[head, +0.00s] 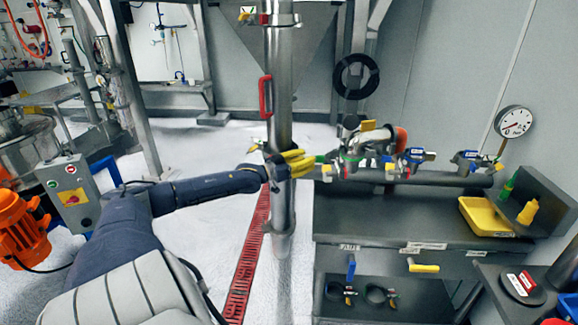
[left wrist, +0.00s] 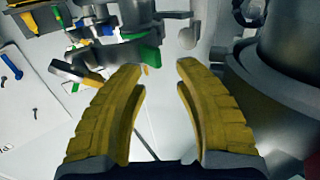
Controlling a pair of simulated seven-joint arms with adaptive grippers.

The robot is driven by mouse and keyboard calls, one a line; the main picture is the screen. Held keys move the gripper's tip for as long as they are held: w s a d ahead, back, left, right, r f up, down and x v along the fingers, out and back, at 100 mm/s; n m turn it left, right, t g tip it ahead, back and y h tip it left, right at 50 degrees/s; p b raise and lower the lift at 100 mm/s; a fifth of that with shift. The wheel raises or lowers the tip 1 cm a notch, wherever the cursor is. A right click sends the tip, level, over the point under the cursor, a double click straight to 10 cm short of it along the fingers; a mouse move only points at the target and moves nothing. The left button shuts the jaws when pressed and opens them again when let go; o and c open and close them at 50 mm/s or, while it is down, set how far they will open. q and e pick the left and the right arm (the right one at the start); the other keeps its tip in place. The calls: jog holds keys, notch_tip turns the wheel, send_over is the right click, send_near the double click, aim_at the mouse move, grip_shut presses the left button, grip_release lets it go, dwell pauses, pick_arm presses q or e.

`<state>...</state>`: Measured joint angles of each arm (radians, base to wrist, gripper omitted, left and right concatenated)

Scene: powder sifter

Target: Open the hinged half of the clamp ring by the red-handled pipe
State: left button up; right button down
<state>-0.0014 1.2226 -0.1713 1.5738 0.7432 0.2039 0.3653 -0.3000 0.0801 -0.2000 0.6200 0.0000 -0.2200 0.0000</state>
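The pipe with the red handle (head: 266,97) stands upright in the middle of the head view. A metal collar (head: 284,20) with a small yellow and red part on its left side is around the upper pipe. I cannot tell whether it is the clamp ring or whether its hinged half is open. My left gripper (head: 308,163) is in front of the pipe, below the red handle, and hides part of it. In the left wrist view its yellow fingers (left wrist: 163,68) are apart with nothing between them. A large metal cylinder with a flange (left wrist: 295,55) is right of the fingers. My right gripper is not in view.
A dark bench (head: 385,220) stands right of the pipe, with a pipe and several valves (head: 415,155) along its back. A yellow tray (head: 485,216) is at its right. Black rings (head: 380,296) lie on the lower shelf. A red floor grate (head: 246,265) runs left of the pipe.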

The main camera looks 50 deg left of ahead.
pick_arm(q)
jog(key=s+a, duration=0.1)
jog(key=s, duration=0.6)
dwell(0.5)
jog(key=shift+c, duration=0.2)
